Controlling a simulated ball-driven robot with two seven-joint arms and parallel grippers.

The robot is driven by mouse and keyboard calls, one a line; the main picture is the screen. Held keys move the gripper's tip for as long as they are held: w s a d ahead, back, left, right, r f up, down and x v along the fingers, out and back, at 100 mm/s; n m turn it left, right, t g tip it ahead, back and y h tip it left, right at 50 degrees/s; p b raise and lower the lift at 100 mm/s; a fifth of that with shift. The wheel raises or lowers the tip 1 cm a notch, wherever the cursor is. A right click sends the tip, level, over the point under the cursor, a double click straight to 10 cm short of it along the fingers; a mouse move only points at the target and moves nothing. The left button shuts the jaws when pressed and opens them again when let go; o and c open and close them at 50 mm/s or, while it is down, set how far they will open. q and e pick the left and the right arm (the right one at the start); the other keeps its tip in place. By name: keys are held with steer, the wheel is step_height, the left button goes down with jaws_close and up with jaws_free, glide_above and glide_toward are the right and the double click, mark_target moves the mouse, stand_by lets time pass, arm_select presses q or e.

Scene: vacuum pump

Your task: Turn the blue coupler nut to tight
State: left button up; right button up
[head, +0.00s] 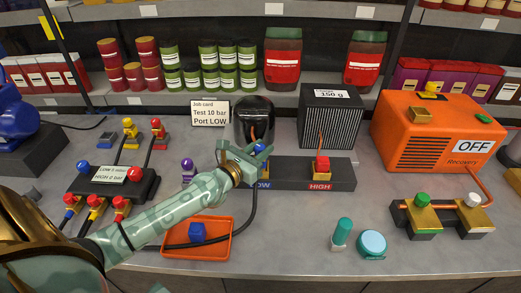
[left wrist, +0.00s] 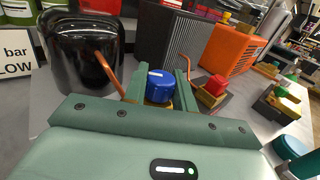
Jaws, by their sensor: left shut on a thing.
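The blue coupler nut (head: 260,148) sits on a brass fitting at the port marked LOW, mostly covered by my gripper in the head view. In the left wrist view the blue nut (left wrist: 160,86) shows upright with a white mark on its top. My left gripper (head: 258,155) reaches in from the left and is shut on the nut. Its two green fingers (left wrist: 159,90) stand on either side of the nut in the left wrist view.
A red nut (head: 322,163) stands at the HIGH port, right of the blue one. The black canister (head: 253,120) and finned block (head: 331,116) stand close behind. A black hose passes near my arm to the orange tray (head: 222,244).

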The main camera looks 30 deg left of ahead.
arm_select(q)
steer(key=o, duration=1)
steer(key=s+b, duration=0.1)
steer(key=s, duration=0.4)
steer(key=s+a+b, duration=0.1)
steer(key=s, duration=0.5)
steer(key=s+b, duration=0.2)
steer(key=s, duration=0.3)
steer(key=shift+s+a, duration=0.15)
steer(key=shift+a, duration=0.2)
